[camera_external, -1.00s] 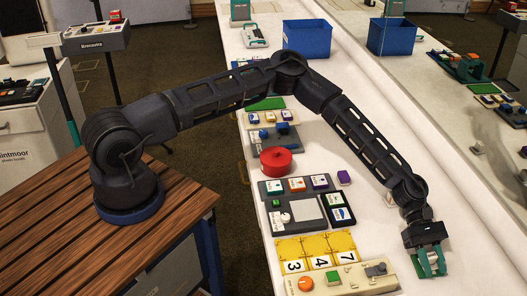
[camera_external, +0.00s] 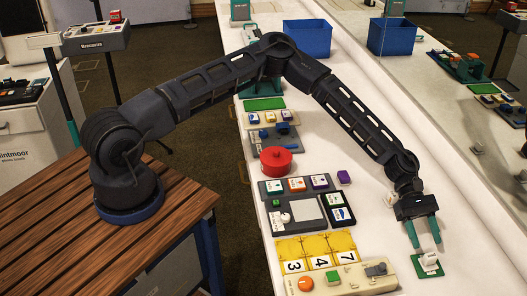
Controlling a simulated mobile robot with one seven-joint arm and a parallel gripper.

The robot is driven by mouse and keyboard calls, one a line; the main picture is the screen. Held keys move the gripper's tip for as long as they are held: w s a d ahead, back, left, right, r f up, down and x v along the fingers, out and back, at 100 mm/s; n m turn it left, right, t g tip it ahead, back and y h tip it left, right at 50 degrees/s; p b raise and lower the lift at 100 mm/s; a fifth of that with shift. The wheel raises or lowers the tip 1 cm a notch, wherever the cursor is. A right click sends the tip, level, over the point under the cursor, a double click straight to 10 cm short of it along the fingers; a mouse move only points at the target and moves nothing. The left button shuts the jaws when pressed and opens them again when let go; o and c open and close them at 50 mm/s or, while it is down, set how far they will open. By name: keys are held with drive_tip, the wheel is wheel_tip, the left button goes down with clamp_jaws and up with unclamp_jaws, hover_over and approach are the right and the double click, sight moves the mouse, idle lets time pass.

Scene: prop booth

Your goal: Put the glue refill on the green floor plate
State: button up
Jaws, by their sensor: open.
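A small green square plate (camera_external: 442,270) lies on the white counter at the lower right; I take it for the green floor plate. A small white piece (camera_external: 429,260), likely the glue refill, is on the plate, just below my gripper. It is too small to read any label. My gripper (camera_external: 426,244) points down above the plate, its teal fingers apart on either side of the space over the white piece. The fingers appear clear of it.
A yellow number panel (camera_external: 318,246) and a beige control box (camera_external: 352,278) stand left of the plate. A grey button panel (camera_external: 270,216), a red round pot (camera_external: 276,160) and another green plate (camera_external: 264,104) lie farther back. A blue bin (camera_external: 307,37) is at the far end.

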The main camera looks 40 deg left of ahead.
drive_tip(key=shift+v, duration=2.15)
drive_tip(key=w+a+r+m+t+y, duration=0.25)
drive_tip(key=a+r, duration=0.45)
drive_tip(key=a, duration=0.6)
drive_tip(key=w+a+r+m+t+y, duration=0.25)
drive_tip(key=a+r, duration=0.45)
drive_tip(key=a, duration=0.7)
drive_tip(key=w+a+r+m+t+y, duration=0.3)
drive_tip(key=a+r, duration=0.4)
drive_tip(key=a, duration=0.6)
drive_tip(key=s+a+r+t, duration=0.25)
drive_tip(key=a+r, duration=0.35)
drive_tip(key=a, duration=0.4)
drive_tip(key=s+a+r+t, duration=0.1)
drive_tip(key=s+a+r, duration=0.3)
drive_tip(key=s+a, duration=0.6)
drive_tip(key=s+a+r+m+t+y, duration=0.1)
drive_tip(key=s+a+r, duration=0.4)
drive_tip(key=s+a, duration=0.5)
drive_tip(key=shift+a+r+t, duration=0.25)
drive_tip(key=shift+a+t, duration=0.05)
drive_tip(key=shift+t, duration=0.45)
